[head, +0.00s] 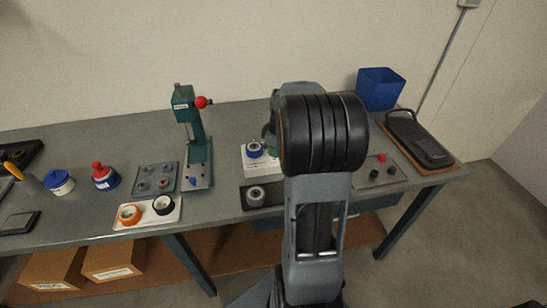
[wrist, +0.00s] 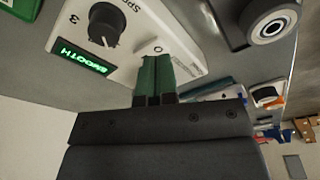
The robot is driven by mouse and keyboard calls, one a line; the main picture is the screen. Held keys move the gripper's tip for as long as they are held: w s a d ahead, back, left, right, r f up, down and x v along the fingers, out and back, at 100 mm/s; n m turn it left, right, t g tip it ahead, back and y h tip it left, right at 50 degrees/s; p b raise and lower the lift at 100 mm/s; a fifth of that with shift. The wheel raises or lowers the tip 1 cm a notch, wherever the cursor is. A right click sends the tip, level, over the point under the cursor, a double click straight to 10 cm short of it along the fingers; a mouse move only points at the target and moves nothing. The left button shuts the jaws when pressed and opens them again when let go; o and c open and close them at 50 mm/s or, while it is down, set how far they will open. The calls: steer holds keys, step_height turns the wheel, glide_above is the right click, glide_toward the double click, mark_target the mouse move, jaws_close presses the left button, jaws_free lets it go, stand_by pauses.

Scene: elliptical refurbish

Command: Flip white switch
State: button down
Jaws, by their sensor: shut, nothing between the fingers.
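A white control box (wrist: 80,25) fills the upper left of the wrist view. It carries a black knob (wrist: 104,25) with printed marks and a green lit display (wrist: 83,54). In the head view a white box (head: 262,168) stands left of my arm, and my fingertips are hidden.
A round metal-ringed part (wrist: 271,27) on a dark base lies to the right of the box in the wrist view. A green press (head: 196,140) stands left on the grey bench (head: 225,205). A blue bin (head: 380,88) stands at the back right.

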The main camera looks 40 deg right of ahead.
mark_target(274, 159)
steer(key=shift+f+b, duration=0.7)
steer(key=shift+f, duration=0.3)
stand_by(0.4)
steer(key=shift+r+p, duration=2.55)
steer(key=shift+r, duration=1)
